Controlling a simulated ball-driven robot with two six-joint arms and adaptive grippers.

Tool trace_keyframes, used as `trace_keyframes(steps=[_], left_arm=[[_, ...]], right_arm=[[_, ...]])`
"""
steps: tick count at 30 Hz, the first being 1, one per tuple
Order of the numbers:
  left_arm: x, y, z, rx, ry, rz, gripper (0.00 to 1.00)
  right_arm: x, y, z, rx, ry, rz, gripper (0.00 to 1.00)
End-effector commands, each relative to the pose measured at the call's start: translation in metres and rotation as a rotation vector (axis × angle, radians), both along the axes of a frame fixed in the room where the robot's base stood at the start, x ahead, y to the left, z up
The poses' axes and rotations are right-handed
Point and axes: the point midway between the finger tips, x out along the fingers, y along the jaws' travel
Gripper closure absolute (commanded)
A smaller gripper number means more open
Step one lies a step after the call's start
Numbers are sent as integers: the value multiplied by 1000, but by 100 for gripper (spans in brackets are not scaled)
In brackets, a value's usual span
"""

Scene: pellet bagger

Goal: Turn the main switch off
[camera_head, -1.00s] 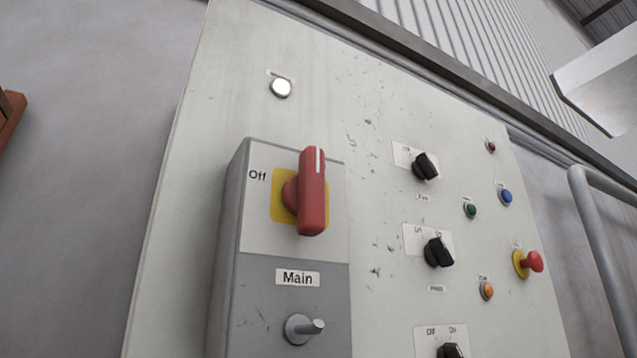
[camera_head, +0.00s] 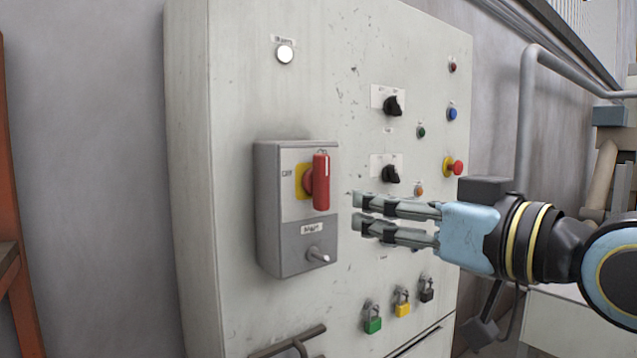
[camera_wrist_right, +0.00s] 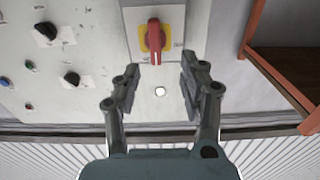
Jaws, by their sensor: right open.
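The main switch is a red rotary handle (camera_head: 321,182) on a yellow plate, on a grey box (camera_head: 285,245) labelled Main. The handle stands upright, with "Off" printed to its left. My right gripper (camera_head: 358,214) is open and empty, just to the right of the handle and slightly lower in the head view, apart from it. In the right wrist view the red handle (camera_wrist_right: 154,40) shows beyond the open fingers (camera_wrist_right: 160,78), roughly centred between them. My left gripper is not in view.
The cabinet (camera_head: 235,100) carries black selector knobs (camera_head: 392,106), a red emergency button (camera_head: 455,167) and a lit white lamp (camera_head: 285,54). Green (camera_head: 372,318), yellow (camera_head: 402,304) and black padlocks hang below. A grey pipe rail (camera_head: 527,110) stands at right, an orange frame (camera_head: 12,220) at left.

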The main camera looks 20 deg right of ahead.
Motion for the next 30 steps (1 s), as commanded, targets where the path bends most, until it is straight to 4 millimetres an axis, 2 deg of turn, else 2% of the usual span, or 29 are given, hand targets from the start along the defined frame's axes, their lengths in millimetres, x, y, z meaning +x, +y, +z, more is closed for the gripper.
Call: trace_keyframes(steps=[1,2,7,12,21,22,24,30], left_arm=[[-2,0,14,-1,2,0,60],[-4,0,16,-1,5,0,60],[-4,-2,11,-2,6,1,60],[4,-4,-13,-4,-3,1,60],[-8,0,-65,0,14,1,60],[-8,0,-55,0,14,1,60],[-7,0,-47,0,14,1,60],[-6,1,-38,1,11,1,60]], right_arm=[[1,-1,15,-7,-4,0,58],[2,-1,18,-9,-4,-1,58],[5,-1,19,-9,-11,-2,58],[14,1,14,-8,-15,-3,58],[30,8,14,-6,-15,-3,58],[38,11,18,0,-6,-4,58],[53,17,21,1,-6,-2,58],[87,29,22,-5,-7,-2,58]])
